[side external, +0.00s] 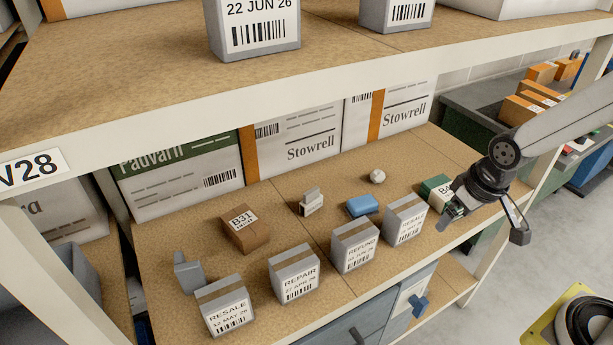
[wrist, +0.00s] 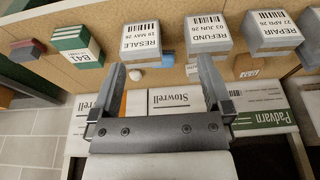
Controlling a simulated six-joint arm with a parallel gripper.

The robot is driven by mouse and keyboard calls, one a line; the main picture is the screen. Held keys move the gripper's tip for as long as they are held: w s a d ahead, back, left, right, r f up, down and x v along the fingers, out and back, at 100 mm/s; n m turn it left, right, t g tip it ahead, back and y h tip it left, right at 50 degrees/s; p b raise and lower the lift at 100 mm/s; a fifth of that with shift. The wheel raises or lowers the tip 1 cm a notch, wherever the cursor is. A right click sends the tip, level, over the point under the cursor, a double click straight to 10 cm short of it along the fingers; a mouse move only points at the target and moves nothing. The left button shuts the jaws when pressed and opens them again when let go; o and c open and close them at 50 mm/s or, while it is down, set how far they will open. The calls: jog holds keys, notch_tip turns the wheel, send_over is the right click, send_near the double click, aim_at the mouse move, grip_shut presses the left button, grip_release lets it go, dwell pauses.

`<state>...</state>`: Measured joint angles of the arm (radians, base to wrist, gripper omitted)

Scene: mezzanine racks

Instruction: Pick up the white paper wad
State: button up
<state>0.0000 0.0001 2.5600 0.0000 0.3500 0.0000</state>
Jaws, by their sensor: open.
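The white paper wad (side external: 377,176) is a small round crumpled ball on the brown shelf board (side external: 330,215), behind a blue item and in front of the Stowrell cartons. In the wrist view the wad (wrist: 136,75) appears between the fingers, closer to the left one, and beyond their reach. My gripper (side external: 482,212) is open and empty. In the side view it is at the right end of the shelf, to the right of the wad and apart from it. The gripper also shows in the wrist view (wrist: 160,65).
A green-and-white box (side external: 436,188) stands between my gripper and the wad. Grey labelled boxes (side external: 405,221) line the front edge. A blue item (side external: 362,205) lies just before the wad. Large cartons (side external: 408,104) close the back. An upper shelf (side external: 270,95) hangs above.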

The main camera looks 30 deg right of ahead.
jog(key=w+d+f+n+t, duration=0.1)
jog(key=w+d+n+t, duration=0.1)
jog(key=w, duration=0.4)
jog(key=w+d+f+n+t, duration=0.1)
jog(key=w+d+f+n, duration=0.1)
jog(key=w+d+n, duration=0.2)
jog(key=w+d+f+n+t+h, duration=0.1)
jog(key=w+d+n, duration=0.3)
jog(key=w+n, duration=0.4)
jog(key=shift+w+f+t, duration=0.1)
jog(key=shift+f+t, duration=0.25)
jog(key=shift+t, duration=0.45)
jog(key=w+d+f+n+t, duration=0.3)
jog(key=w+d+n, duration=0.2)
jog(key=w+n, duration=0.35)
jog(key=n+t+y, duration=0.1)
jog(key=n+y, duration=0.7)
jog(key=n, duration=0.6)
send_over(378, 176)
jog(key=s+d, duration=0.2)
jog(key=d, duration=0.2)
jog(key=shift+m, duration=0.25)
jog(key=shift+a+f, duration=0.2)
jog(key=shift+f, duration=2.7)
jog(key=shift+s+f, duration=0.1)
jog(key=shift+f, duration=0.05)
jog(key=shift+f, duration=1.6)
